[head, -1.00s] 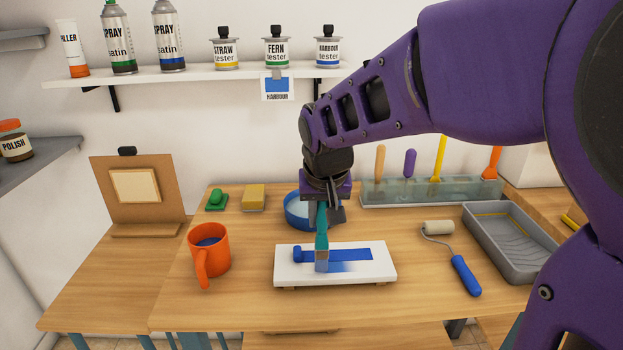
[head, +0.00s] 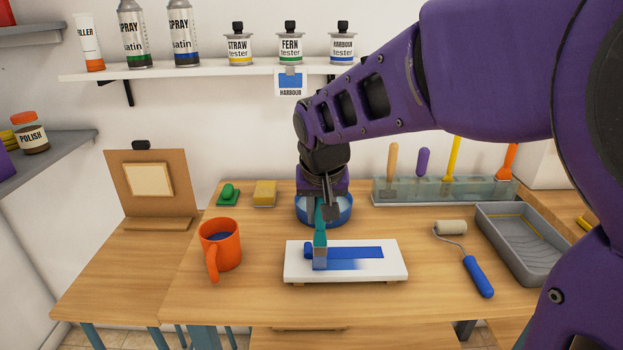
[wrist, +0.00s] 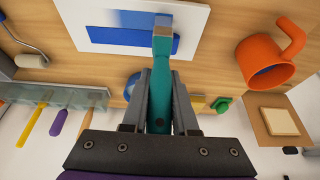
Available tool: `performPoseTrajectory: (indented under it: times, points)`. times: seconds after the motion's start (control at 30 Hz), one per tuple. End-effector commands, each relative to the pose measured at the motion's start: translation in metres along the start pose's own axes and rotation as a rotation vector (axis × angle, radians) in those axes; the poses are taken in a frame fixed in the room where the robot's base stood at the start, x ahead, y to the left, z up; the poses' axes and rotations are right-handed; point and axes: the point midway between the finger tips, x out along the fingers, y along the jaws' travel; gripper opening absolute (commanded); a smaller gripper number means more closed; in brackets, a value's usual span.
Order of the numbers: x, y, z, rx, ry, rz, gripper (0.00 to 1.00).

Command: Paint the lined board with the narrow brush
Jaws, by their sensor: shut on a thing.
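The white board (head: 394,270) lies on the table, raised on small supports. A solid blue band runs along its upper part, and a paler, fading blue patch (head: 345,265) lies below it. My gripper (head: 322,203) is shut on the teal handle of a narrow brush (head: 320,238). The brush stands nearly upright, its bristle end at the left part of the blue paint, apparently touching the board. In the wrist view the brush (wrist: 161,75) sits between both fingers, its tip over the board (wrist: 195,18). I cannot make out drawn lines on the board.
An orange mug (head: 222,252) with blue paint inside stands left of the board. A blue bowl (head: 340,212) is behind it, partly hidden by my gripper. A roller (head: 477,275) and grey tray (head: 535,265) are at the right. A glassy holder (head: 440,190) with several tools stands behind.

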Motion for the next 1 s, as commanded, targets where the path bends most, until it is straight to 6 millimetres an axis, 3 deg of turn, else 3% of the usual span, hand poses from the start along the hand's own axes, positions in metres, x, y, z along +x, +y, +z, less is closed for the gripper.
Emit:
performPoseTrajectory:
  times: [1.0]
  points:
    - [0.001,0.061,0.002,0.004,-0.005,0.003,0.00]
